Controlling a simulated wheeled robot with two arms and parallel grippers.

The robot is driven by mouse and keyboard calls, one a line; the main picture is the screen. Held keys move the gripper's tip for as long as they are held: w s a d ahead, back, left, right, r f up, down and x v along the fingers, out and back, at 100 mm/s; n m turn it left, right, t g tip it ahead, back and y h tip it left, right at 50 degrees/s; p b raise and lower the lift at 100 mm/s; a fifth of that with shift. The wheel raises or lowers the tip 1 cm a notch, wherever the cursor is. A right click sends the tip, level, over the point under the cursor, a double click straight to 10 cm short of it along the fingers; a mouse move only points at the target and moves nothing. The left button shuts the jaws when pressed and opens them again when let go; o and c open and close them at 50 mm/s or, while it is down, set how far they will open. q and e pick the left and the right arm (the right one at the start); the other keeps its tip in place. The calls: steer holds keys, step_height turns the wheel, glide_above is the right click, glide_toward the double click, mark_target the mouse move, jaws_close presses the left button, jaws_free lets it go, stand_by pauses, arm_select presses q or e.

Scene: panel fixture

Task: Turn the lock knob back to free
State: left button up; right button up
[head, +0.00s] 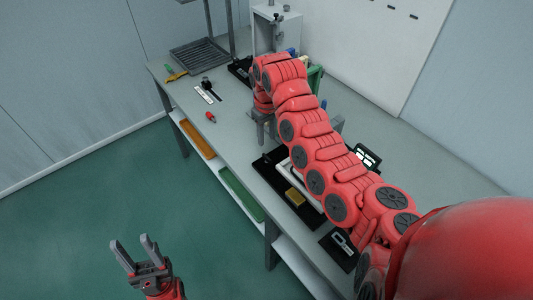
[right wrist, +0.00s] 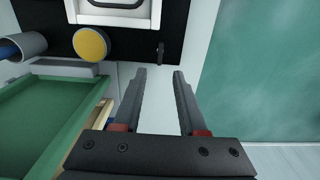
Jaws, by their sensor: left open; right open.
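In the right wrist view a small dark upright piece (right wrist: 160,52), which looks like the lock knob, sits at the edge of a black panel (right wrist: 190,14). I cannot read its turn position. My right gripper (right wrist: 160,75) is open; its fingertips point at this piece, which appears just beyond the gap between them, with no visible contact. In the head view my right gripper (head: 263,132) hangs over the bench, partly hidden by my arm. My left gripper (head: 134,243) is open and empty over the floor, away from the bench.
On the bench (head: 228,118) are a red-handled tool (head: 210,117) and a white cabinet (head: 283,36). Floor shows at right in the wrist view.

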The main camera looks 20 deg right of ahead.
mark_target(267, 156)
step_height(267, 156, down, 8)
steer(key=shift+s+p, duration=0.1)
steer(key=shift+p, duration=1.05)
steer(key=shift+f, duration=0.6)
jaws_close()
